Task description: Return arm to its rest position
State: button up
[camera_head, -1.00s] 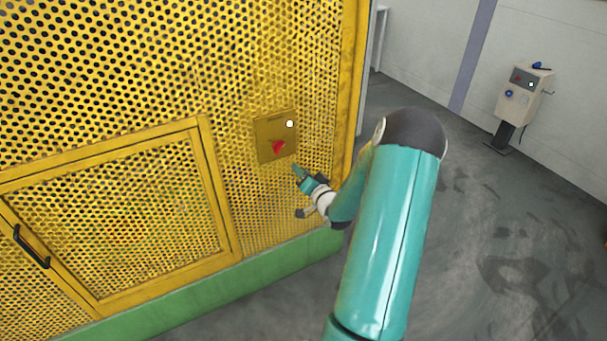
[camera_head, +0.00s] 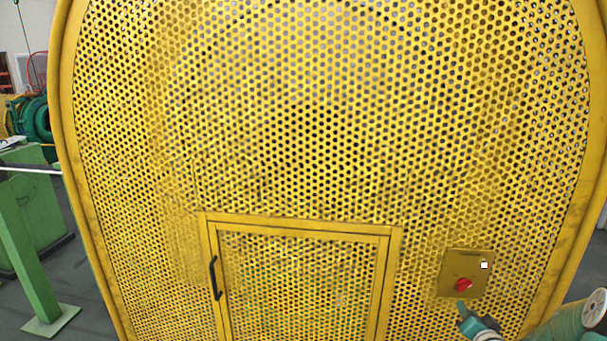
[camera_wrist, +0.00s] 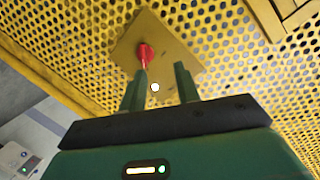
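My gripper (camera_head: 468,318) is at the lower right of the head view, just below a yellow switch plate (camera_head: 449,273) on the perforated guard. The plate carries a red knob (camera_head: 463,285) and a small white button (camera_head: 484,265). In the wrist view the two fingers of my gripper (camera_wrist: 160,85) stand apart with nothing visible between them. The red knob (camera_wrist: 145,54) shows just beyond the left fingertip; I cannot tell whether they touch. The white button (camera_wrist: 155,87) shows between the fingers.
The yellow perforated guard (camera_head: 310,150) fills most of the head view, with a framed door (camera_head: 300,280) and black handle (camera_head: 214,278). Green machinery (camera_head: 30,205) stands at the left. A control box (camera_wrist: 15,160) shows at the wrist view's lower left.

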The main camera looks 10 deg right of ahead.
jog(key=s+a+r+n+g, duration=0.2)
jog(key=a+r+n+g, duration=0.1)
jog(key=a+r, duration=0.55)
jog(key=s+a+r+n+g, duration=0.25)
jog(key=a+r, duration=0.35)
jog(key=a, duration=0.5)
jog(key=s+a+r+n+g+y, duration=0.2)
jog(key=s+a, duration=0.6)
jog(key=s, duration=0.1)
jog(key=s+a+r+n+g+y, duration=0.2)
jog(key=s+a, duration=0.6)
jog(key=s, duration=0.2)
jog(key=shift+a, duration=0.35)
jog(key=shift+s, duration=0.15)
